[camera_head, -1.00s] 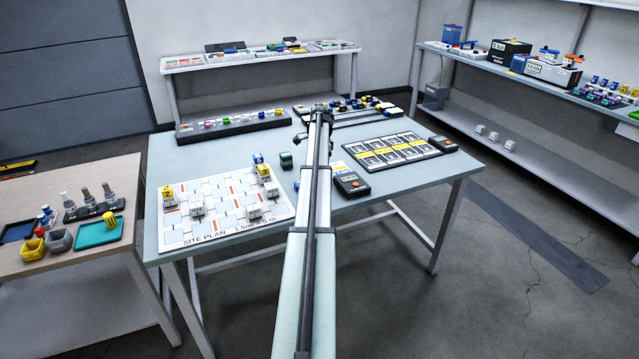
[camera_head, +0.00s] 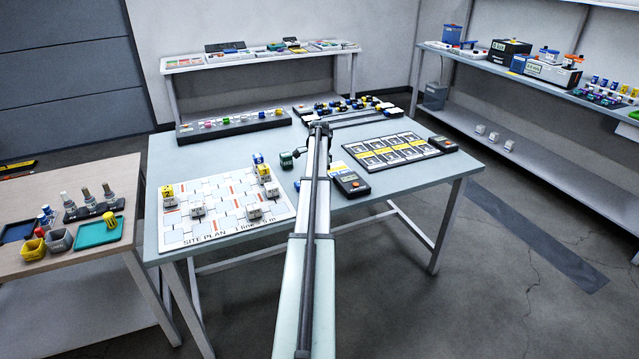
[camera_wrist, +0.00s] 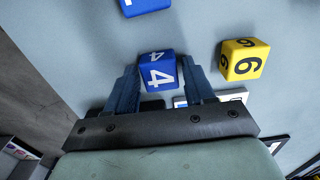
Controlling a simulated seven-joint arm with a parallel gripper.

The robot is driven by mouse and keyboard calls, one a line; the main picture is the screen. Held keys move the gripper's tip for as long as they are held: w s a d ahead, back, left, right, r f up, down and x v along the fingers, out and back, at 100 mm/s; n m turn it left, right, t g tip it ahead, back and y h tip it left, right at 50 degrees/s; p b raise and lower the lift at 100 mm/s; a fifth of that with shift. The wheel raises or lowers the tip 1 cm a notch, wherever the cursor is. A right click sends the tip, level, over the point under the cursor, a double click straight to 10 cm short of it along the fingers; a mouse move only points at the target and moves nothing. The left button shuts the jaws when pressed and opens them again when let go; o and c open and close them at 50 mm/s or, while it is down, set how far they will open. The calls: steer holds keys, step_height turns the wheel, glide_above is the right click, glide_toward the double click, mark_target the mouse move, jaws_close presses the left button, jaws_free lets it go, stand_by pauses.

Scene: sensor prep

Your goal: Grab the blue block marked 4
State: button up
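In the wrist view, the blue block marked 4 (camera_wrist: 158,74) stands on a pale surface, with a white 4 on its top and on its near face. My gripper (camera_wrist: 160,84) is open, with one dark blue finger on each side of the block. The fingertips are close to its sides; I cannot tell whether either touches. In the head view, my arm reaches over the main table and its end shows near the back of the tabletop. I cannot pick out the block marked 4 or the fingertips there.
In the wrist view, a yellow block (camera_wrist: 244,60) stands to the right and another blue block (camera_wrist: 146,6) is at the top edge. In the head view, a site plan board (camera_head: 218,232) with blocks lies left of my arm, and a meter (camera_head: 350,184) lies right.

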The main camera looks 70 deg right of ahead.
steer(key=c, duration=0.8)
